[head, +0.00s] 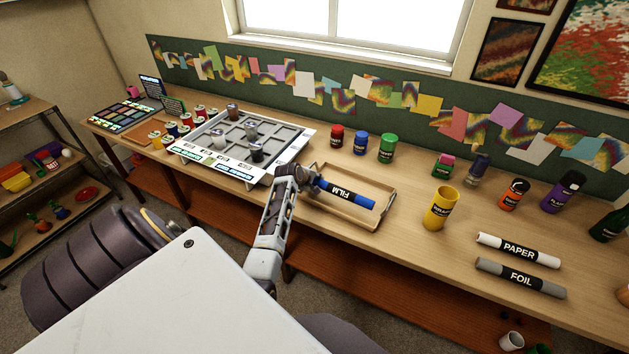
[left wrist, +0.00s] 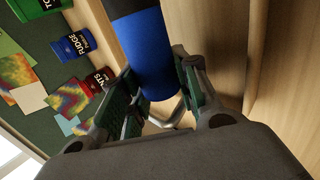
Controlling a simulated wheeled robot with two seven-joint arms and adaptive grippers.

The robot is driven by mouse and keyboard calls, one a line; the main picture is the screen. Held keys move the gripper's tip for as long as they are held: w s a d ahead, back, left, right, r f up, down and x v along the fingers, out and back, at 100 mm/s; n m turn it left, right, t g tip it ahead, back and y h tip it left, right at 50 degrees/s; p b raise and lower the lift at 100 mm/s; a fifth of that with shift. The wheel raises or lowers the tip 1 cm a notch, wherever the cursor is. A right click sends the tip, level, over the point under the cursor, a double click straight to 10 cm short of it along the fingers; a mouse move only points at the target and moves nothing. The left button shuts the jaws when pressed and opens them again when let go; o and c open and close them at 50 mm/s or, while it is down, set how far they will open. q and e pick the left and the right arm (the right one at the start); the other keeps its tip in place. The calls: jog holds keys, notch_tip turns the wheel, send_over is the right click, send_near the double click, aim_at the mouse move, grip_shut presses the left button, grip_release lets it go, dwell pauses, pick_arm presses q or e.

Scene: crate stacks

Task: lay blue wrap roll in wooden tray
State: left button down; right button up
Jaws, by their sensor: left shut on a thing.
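The blue wrap roll (head: 348,194), with a black label reading FILM, is held by its left end in my left gripper (head: 314,181). It lies roughly level over the wooden tray (head: 352,223), a shallow tray with a low rim. I cannot tell whether the roll touches the tray floor. In the left wrist view the blue roll (left wrist: 155,60) sits between the two fingers of the left gripper (left wrist: 165,92), which is shut on it. My right gripper is not in view.
A yellow cup (head: 440,208) stands right of the tray. A white PAPER roll (head: 518,251) and grey FOIL roll (head: 520,278) lie farther right. A compartment organizer (head: 290,150) is close on the left. Red, blue and green jars (head: 387,148) stand behind.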

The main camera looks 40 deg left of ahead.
pick_arm(q)
jog(key=shift+f, duration=0.3)
jog(key=c, duration=1)
grip_release()
jog(key=shift+s+r, duration=0.1)
jog(key=shift+s, duration=0.05)
jog(key=shift+v, duration=5.85)
